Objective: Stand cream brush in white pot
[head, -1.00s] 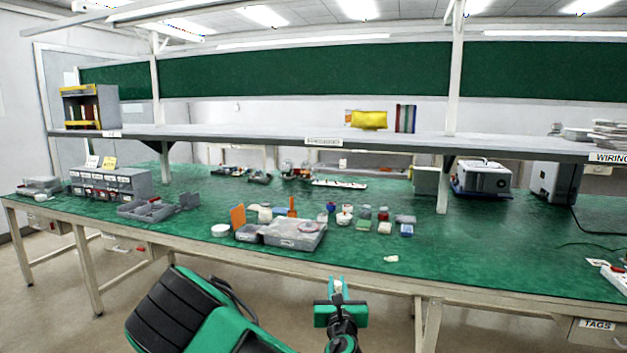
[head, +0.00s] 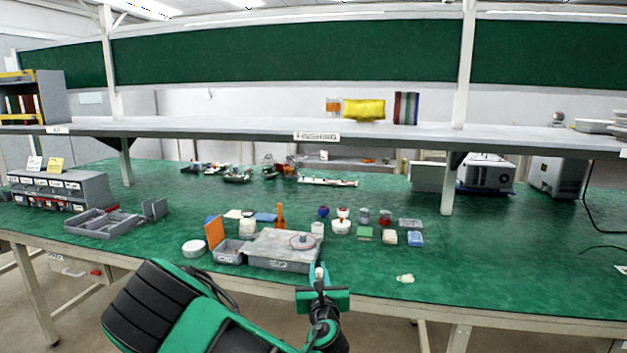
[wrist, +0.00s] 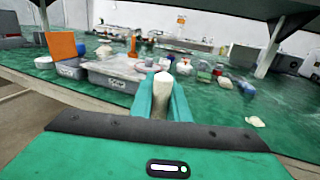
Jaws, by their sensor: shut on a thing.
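My gripper (head: 321,285) is in front of the bench's near edge. It is shut on a cream thing, which I take to be the cream brush (head: 319,272). Its pale, blunt end sticks up between the green fingers in the wrist view (wrist: 162,78); its lower part is hidden. Several small white containers stand on the green bench beyond. I cannot tell which is the white pot.
A lidded grey box (head: 283,265) and a smaller open grey bin (head: 228,252) sit near the front edge, with an upright orange panel (head: 214,233) beside them. A small cream lump (head: 405,278) lies at the right. A shelf (head: 250,129) spans above; the right front of the bench is mostly clear.

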